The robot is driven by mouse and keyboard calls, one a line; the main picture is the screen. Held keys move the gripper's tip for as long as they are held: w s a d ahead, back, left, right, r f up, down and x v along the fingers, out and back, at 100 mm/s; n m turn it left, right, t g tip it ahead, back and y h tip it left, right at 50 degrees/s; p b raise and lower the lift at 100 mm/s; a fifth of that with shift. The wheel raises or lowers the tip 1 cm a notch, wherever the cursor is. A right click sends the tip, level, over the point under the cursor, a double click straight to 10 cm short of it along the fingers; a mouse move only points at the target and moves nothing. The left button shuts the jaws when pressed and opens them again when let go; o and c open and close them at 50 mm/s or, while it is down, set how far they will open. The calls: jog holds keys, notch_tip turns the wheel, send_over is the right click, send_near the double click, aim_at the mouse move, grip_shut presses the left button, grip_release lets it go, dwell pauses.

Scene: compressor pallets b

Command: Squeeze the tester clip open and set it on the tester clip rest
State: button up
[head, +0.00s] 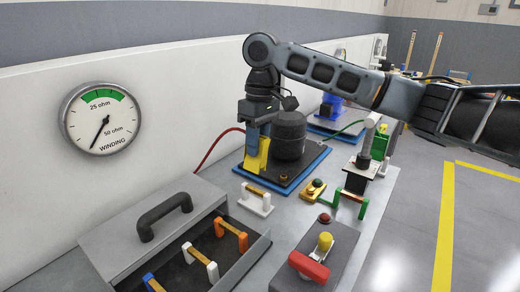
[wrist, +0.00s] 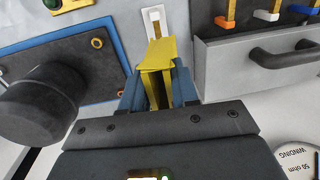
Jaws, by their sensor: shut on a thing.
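The yellow tester clip (head: 256,156) is between the fingers of my gripper (head: 258,137), which is shut on it. In the wrist view the clip (wrist: 157,52) points away from my gripper (wrist: 158,90), with a finger on each side. The head view shows it low at the left edge of the blue-edged pallet (head: 275,194), beside the dark compressor (head: 289,135). I cannot tell whether the clip touches the pallet. A red cable (head: 207,151) runs from the wall toward my gripper. I cannot tell for certain which thing is the tester clip rest.
A white bracket with a gold bar (head: 257,200) stands in front of the pallet. A grey drawer (head: 245,250) holds several similar bars. A winding gauge (head: 101,118) hangs on the wall. A red-handled device (head: 310,268) stands at the front. A second pallet with a blue unit lies farther back.

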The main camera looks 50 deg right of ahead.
aim_at(258, 160)
jog(key=shift+r+p, duration=0.15)
jog(key=shift+p, duration=0.4)
jog(key=shift+f+b, duration=1)
jog(key=shift+f, duration=2.15)
jog(key=shift+f+p, duration=0.1)
jog(key=shift+p, duration=0.3)
jog(key=shift+p, duration=0.5)
jog(key=shift+f+b, duration=0.35)
jog(key=shift+f, duration=0.55)
jog(key=shift+o, duration=0.2)
